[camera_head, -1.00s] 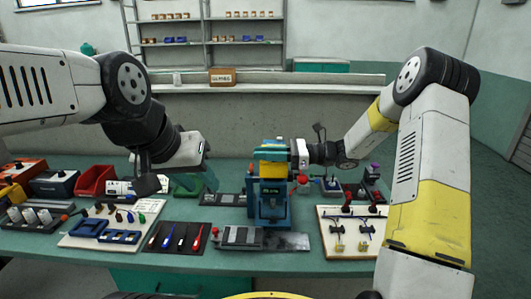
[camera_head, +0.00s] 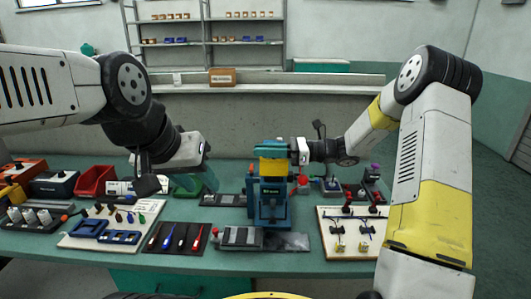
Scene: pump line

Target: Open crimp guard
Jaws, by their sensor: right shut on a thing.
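A blue crimp press (camera_head: 268,205) stands at the middle of the bench, with a yellow band and a teal top part (camera_head: 271,150). I take the upper part to be the guard, but its edges are hard to make out. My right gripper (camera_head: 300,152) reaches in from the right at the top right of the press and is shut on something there. The held part is mostly hidden by the gripper. My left gripper (camera_head: 207,178) hangs left of the press, pointing down and apart from it. Its fingers are too small to tell whether they are open.
A dark tool mat (camera_head: 178,238) and a white board with blue trays (camera_head: 112,224) lie at the left. A red bin (camera_head: 95,181) stands behind them. A white board with wired parts (camera_head: 348,232) lies at the right.

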